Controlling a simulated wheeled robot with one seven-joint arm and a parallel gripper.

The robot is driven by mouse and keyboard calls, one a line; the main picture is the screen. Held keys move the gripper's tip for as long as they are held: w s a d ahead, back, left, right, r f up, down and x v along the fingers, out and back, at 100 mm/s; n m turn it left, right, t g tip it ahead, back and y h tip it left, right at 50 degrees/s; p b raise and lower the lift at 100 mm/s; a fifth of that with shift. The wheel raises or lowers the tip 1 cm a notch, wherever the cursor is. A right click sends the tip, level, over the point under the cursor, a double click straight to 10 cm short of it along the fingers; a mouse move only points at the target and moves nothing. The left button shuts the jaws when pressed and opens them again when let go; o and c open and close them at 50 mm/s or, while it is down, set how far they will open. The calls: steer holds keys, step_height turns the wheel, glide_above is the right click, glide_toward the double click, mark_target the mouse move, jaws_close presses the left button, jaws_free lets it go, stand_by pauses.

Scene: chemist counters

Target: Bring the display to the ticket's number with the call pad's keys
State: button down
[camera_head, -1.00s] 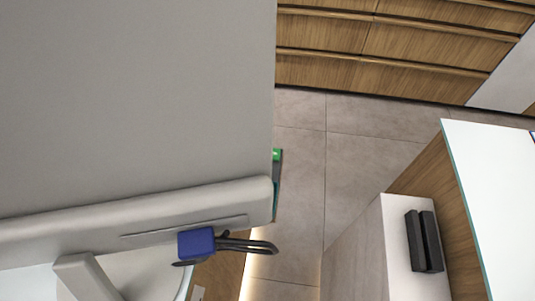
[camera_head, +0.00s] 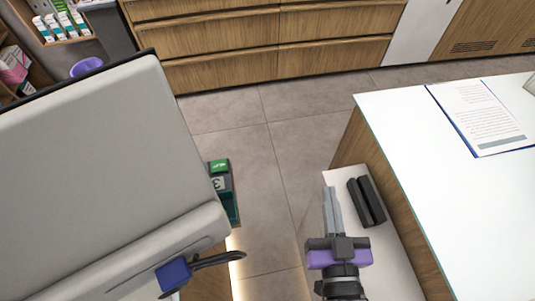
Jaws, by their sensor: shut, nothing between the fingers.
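My gripper (camera_head: 332,190), with a purple and black body and grey fingers, is at the lower right of the head view. Its fingers are together and empty, pointing up the picture beside a black two-bar object. A small dark green device (camera_head: 228,206) with a bright green top and a pale label shows at the right edge of the big grey monitor. The label bears a dark character, perhaps a 3, too small to read surely. I cannot tell whether this is the ticket, the call pad or the display. No keys can be made out.
The monitor's grey back (camera_head: 95,140) fills the left, with a blue clip and black cable (camera_head: 174,274) below it. The black two-bar object (camera_head: 366,202) stands on a pale ledge. A white counter (camera_head: 430,160) at right holds a printed sheet (camera_head: 482,117). Tiled floor lies between.

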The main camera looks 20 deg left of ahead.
steer(key=w+a+r+n+g+y+p, duration=0.1)
steer(key=w+a+n+y, duration=0.1)
steer(key=w+a, duration=0.3)
steer(key=w+a+r+n+g+y+p, duration=0.1)
steer(key=w+a+r+n+g, duration=0.15)
steer(key=a, duration=0.45)
steer(key=n+g+p, duration=0.3)
steer(key=n+g, duration=0.7)
steer(key=n, duration=0.5)
glide_above(213, 161)
steer(key=d, duration=0.3)
step_height(213, 161, down, 6)
steer(key=shift+s+d+g, duration=0.15)
steer(key=shift+s+g, duration=0.2)
steer(key=shift+s, duration=0.15)
steer(key=shift+f, duration=0.1)
step_height(213, 161, down, 9)
steer(key=b, duration=0.6)
steer(key=shift+f+b, duration=0.3)
steer(key=shift+b, duration=0.2)
